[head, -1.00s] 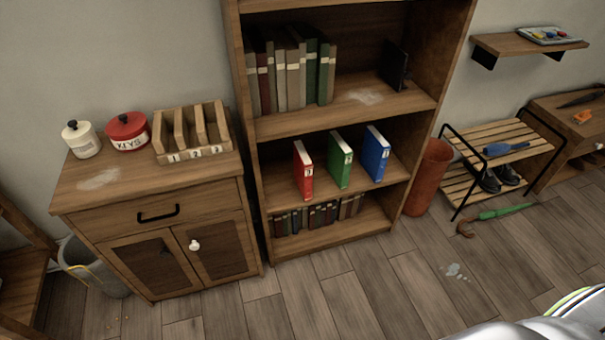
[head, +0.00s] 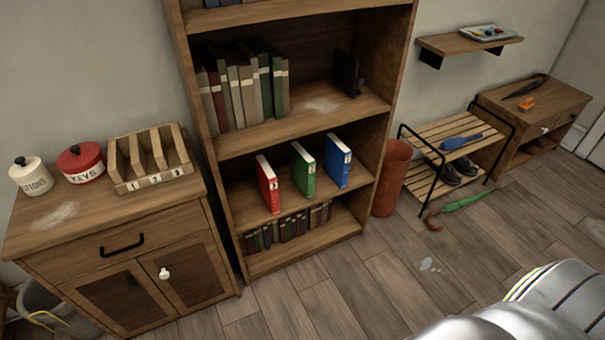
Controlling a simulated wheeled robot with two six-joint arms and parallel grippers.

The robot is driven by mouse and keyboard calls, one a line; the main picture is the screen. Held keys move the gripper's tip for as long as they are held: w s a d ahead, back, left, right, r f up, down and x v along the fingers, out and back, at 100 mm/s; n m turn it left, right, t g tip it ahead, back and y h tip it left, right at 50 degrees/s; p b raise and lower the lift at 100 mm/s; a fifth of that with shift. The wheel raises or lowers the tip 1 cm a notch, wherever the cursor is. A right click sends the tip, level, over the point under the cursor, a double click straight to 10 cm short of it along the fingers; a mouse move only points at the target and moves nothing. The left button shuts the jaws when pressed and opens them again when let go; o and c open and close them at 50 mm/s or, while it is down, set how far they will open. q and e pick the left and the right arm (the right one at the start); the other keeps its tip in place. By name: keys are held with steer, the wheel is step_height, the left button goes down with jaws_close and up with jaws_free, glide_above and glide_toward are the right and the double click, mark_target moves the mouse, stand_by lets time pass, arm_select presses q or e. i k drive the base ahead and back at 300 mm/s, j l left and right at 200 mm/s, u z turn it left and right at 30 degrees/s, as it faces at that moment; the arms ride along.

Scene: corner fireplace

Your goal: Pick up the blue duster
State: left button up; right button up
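A blue object that looks like the duster (head: 460,141) lies on the top slats of the wooden shoe rack (head: 431,136), right of the bookcase. Its ends are small at this distance. Neither of my grippers shows in the head view.
The bookcase (head: 300,117) holds dark books and red, green and blue binders. A cabinet (head: 120,235) with tins and a numbered holder stands left. A terracotta bin (head: 391,178) stands beside the rack, and a green umbrella (head: 462,203) lies on the floor before it.

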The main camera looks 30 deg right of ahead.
mark_target(452, 142)
steer(key=z, duration=1.95)
